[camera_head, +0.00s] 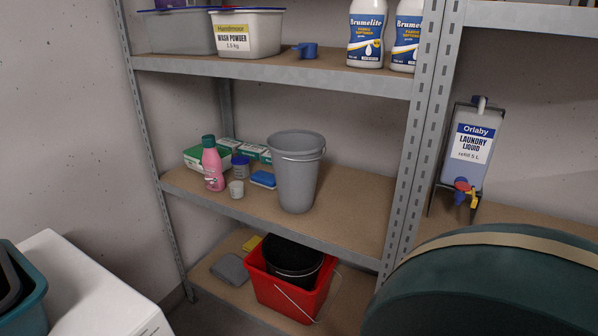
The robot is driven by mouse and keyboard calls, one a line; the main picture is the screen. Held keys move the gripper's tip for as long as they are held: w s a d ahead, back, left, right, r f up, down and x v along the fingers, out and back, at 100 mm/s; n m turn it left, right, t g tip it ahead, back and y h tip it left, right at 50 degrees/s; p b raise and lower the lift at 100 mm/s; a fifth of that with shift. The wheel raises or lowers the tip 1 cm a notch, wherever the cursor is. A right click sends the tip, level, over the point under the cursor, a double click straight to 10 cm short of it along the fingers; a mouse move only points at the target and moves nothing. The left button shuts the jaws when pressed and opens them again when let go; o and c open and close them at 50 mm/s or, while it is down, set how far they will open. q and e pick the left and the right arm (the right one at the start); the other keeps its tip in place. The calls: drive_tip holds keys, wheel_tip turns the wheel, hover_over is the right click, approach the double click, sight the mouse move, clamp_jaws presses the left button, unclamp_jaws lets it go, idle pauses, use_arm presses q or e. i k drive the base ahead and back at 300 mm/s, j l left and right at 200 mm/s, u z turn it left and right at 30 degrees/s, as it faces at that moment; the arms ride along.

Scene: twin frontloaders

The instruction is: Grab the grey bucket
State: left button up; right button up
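The grey bucket (297,178) stands upright on the middle shelf (347,214) of the metal rack, right of the small items there. It is a tall, tapered bucket with a thin handle near its rim. Its inside is mostly hidden from this angle. Neither of my grippers shows in the head view.
A red bucket (286,296) is on the shelf below. A rack post (410,150) stands to the right. A large dark green rounded object (490,288) fills the lower right.

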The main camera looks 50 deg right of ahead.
sight(297, 154)
drive_tip(key=j+z, duration=0.1)
drive_tip(key=z, duration=1.45)
drive_tip(key=k+l, duration=0.05)
